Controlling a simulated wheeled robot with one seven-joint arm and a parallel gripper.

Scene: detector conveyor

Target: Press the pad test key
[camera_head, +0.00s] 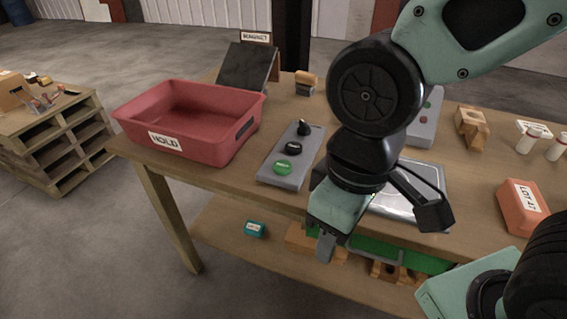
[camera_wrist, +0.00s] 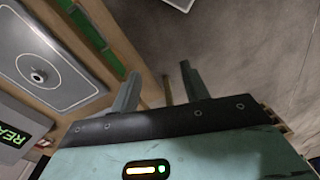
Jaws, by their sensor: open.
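My gripper (camera_head: 327,240) is open and empty, hanging in front of the workbench's near edge; its two fingers (camera_wrist: 160,72) are apart in the wrist view. A silver metal plate (camera_head: 420,178) lies on the bench behind my gripper and partly hidden by it. The wrist view shows a grey plate (camera_wrist: 58,68) with a round metal piece (camera_wrist: 37,77), left of the fingers and apart from them. A grey panel (camera_head: 271,180) with a green button (camera_head: 282,167), a black button (camera_head: 293,149) and a black knob (camera_head: 304,128) sits left of my arm. No label clearly reads as pad test key.
A red HOLD bin (camera_head: 190,92) stands at the bench's left. Another grey panel (camera_head: 428,126) with red and green buttons is behind my arm. An orange LOT block (camera_head: 522,207) lies right. A teal box (camera_head: 255,229) is on the lower shelf. A pallet stack (camera_head: 50,150) stands left.

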